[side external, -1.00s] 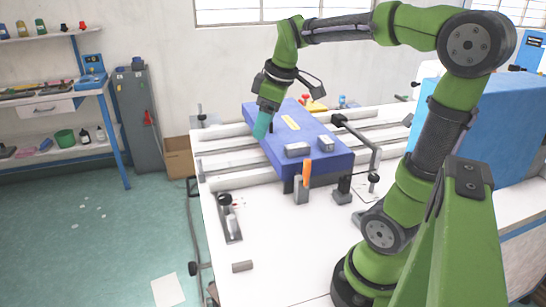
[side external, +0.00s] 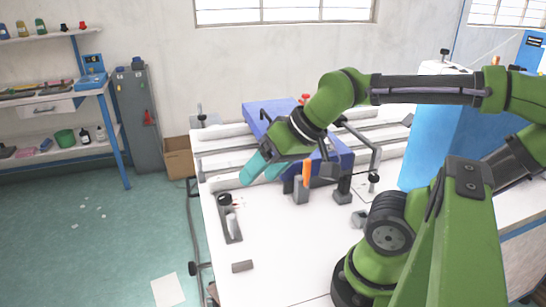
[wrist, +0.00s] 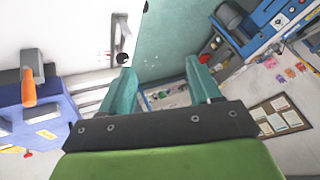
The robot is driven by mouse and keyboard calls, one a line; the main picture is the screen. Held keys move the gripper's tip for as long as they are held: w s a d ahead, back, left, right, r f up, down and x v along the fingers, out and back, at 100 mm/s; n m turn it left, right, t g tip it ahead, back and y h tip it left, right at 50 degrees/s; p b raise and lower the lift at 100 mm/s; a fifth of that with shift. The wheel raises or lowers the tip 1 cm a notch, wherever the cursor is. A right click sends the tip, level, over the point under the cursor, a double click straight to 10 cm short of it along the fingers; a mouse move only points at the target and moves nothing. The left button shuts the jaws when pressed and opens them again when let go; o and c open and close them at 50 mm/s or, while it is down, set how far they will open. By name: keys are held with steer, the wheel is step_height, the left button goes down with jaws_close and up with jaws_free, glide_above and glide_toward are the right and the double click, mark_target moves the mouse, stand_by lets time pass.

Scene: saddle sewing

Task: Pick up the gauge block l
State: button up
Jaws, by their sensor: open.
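My gripper (side external: 257,178) has two teal fingers. They are apart with nothing between them, above the left part of the white table. The wrist view also shows the open gripper (wrist: 162,70), with table and floor beyond it. No block is clearly marked as gauge block l. A small grey-brown block (side external: 242,266) lies on the table's front left, apart from the gripper. The blue workpiece block (side external: 262,112) sits behind the gripper, partly hidden by my arm. The grey blocks seen earlier on its top are hidden in the side view.
A dark fixture with a black knob (side external: 225,200) stands on the table's left edge, near the fingers. An orange-handled tool (side external: 305,174) stands upright to the right in a grey holder (side external: 300,192). Rails and clamps lie behind. The front middle of the white table (side external: 285,235) is clear.

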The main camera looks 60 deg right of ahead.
stand_by(0.3)
steer(key=o, duration=0.6)
